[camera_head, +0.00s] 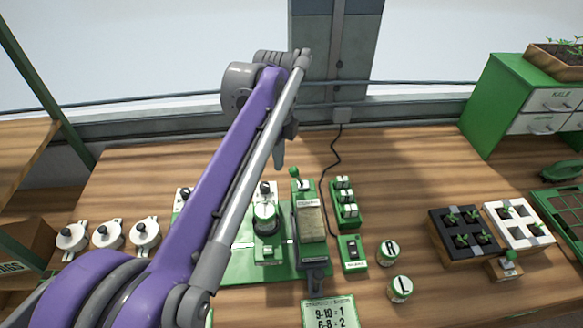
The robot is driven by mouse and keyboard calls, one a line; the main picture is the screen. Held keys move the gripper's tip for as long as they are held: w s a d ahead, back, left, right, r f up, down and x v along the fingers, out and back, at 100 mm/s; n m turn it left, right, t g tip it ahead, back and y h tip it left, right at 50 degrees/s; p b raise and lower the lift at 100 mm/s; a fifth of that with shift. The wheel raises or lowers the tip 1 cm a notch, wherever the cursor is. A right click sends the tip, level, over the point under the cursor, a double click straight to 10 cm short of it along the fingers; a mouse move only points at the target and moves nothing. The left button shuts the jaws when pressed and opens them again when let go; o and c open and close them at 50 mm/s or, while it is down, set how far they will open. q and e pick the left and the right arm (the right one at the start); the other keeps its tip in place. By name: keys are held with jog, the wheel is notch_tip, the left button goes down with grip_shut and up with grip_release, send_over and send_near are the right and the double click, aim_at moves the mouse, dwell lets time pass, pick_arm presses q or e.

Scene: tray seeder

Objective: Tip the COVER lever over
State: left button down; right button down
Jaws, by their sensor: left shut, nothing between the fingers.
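My purple left arm crosses the middle of the view, and its gripper (279,155) points down over the back of the green seeder machine (240,264). The fingers look shut and empty. A lever with a green knob (294,172) stands upright just right of and below the fingertips in the picture, apart from them as far as I can tell. A black-knobbed lever (265,187) stands to its left, and another dark knob (185,193) shows left of my arm. The labels are too small to read, so I cannot tell which is COVER. My arm hides part of the machine. My right gripper is out of view.
A green switch box (353,254) and a block of white rockers (344,203) stand right of the machine. Two round tins (388,252) (400,289), a black seedling tray (463,240) and a white one (519,224) are further right. White lidded pots (107,234) stand left.

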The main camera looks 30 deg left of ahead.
aim_at(293, 168)
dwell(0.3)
